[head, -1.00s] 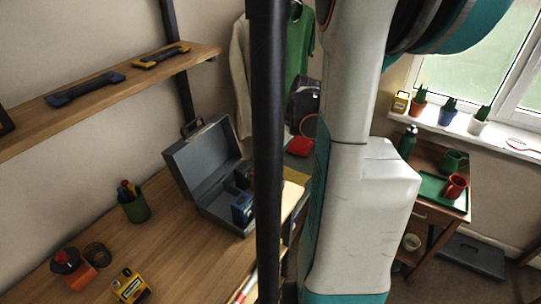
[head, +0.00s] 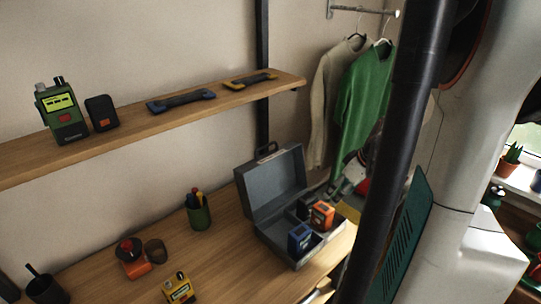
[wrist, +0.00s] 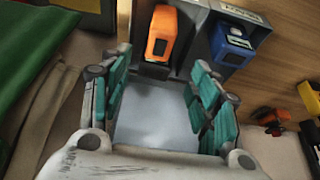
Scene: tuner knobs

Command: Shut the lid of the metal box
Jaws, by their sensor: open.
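The grey metal box (head: 276,250) stands on the wooden bench in the head view, and its lid (head: 270,183) is raised, leaning back. A blue device (head: 300,238) and an orange device (head: 322,215) stand inside the box. In the wrist view the orange device (wrist: 162,35) and blue device (wrist: 232,45) are in separate compartments. My gripper (head: 338,191) is just right of the lid and above the box's right end, partly hidden behind the dark pole. In the wrist view my gripper (wrist: 160,98) is open with teal fingers spread and nothing held; a pale surface shows between them.
A green pen cup (head: 199,217), an orange tool (head: 133,258) and a yellow device (head: 178,288) stand left of the box. A shelf (head: 220,98) runs above the bench. A green sweater (head: 362,90) hangs behind my gripper.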

